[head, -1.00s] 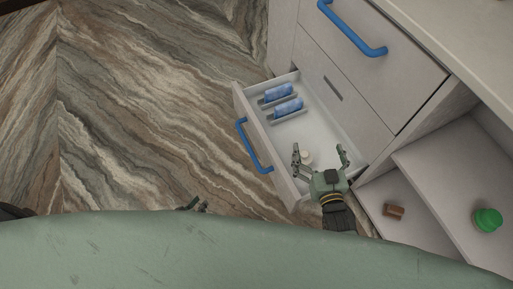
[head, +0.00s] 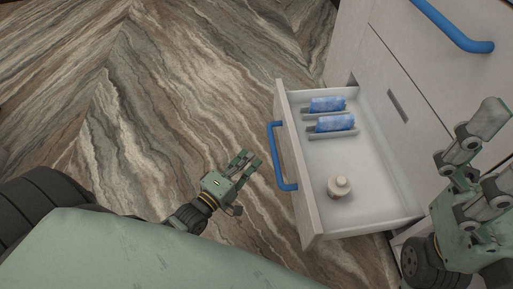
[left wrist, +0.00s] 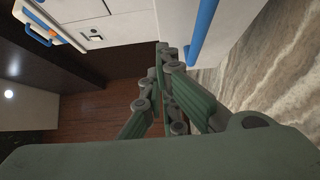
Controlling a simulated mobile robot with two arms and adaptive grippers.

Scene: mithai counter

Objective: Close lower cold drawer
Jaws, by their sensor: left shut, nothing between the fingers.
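The lower cold drawer (head: 308,205) stands pulled out of the grey cabinet in the head view, with a blue bar handle (head: 278,158) on its front. It holds two blue packets (head: 335,123) in small holders and a small cream jar (head: 339,187). My left gripper (head: 250,160) is shut and empty, just left of the handle and apart from it. In the left wrist view its fingers (left wrist: 165,65) point toward a pale front with a blue handle (left wrist: 203,32). My right gripper (head: 503,145) is raised at the right, fingers apart and empty.
An upper drawer front with a blue handle (head: 455,27) is shut above. The wood-patterned floor (head: 190,90) left of the open drawer is clear. My right arm hides part of the cabinet at the lower right.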

